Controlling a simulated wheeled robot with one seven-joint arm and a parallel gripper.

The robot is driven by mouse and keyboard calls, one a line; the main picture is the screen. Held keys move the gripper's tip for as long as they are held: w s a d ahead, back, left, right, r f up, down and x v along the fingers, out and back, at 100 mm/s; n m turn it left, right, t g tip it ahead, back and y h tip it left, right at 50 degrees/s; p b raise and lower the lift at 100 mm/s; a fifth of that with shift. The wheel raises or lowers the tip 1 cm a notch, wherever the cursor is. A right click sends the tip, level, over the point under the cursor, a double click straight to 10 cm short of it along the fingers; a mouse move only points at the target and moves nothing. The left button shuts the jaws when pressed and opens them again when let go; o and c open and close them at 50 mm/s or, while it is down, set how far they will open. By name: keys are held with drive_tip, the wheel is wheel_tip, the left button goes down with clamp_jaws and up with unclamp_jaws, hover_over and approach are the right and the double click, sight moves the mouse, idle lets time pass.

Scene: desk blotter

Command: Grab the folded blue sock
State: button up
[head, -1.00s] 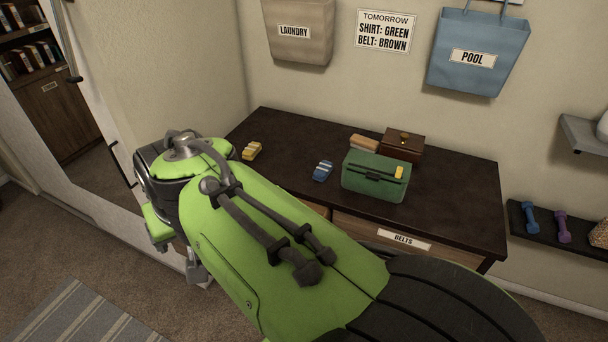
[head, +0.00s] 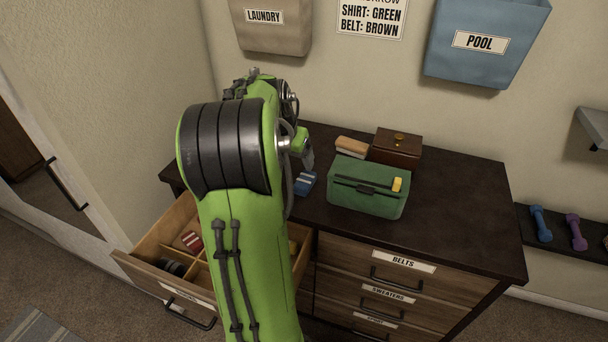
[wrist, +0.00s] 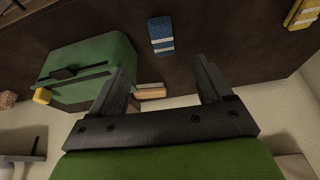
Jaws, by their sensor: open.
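The folded blue sock (head: 306,184), with white stripes, lies on the dark dresser top (head: 440,213), left of a green box. In the head view my arm partly hides it. It also shows whole in the wrist view (wrist: 161,35), beyond the gap between my fingertips and apart from them. My gripper (wrist: 161,72) is open and empty. In the head view, my gripper (head: 304,158) is mostly hidden by my arm, above the dresser close to the sock.
The green box (head: 365,187), a brown wooden box (head: 397,146) and a tan item (head: 351,147) stand right of the sock. A yellow folded sock (wrist: 304,12) lies apart. An open divided drawer (head: 150,262) juts out at front left. Bags hang on the wall.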

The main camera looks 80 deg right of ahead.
drive_tip(key=b, duration=0.3)
hover_over(302, 184)
drive_tip(key=a, duration=0.3)
wheel_tip(302, 184, down, 9)
drive_tip(key=shift+w+d+r, duration=0.1)
drive_tip(key=shift+d, duration=0.05)
drive_tip(key=b+x, duration=0.1)
drive_tip(key=x, duration=0.2)
drive_tip(key=b+x, duration=0.1)
drive_tip(key=x, duration=0.2)
drive_tip(key=shift+w+d+r, duration=0.15)
drive_tip(key=shift+d, duration=0.15)
drive_tip(key=shift+r, duration=0.1)
drive_tip(key=shift+c, duration=0.4)
drive_tip(key=c, duration=1)
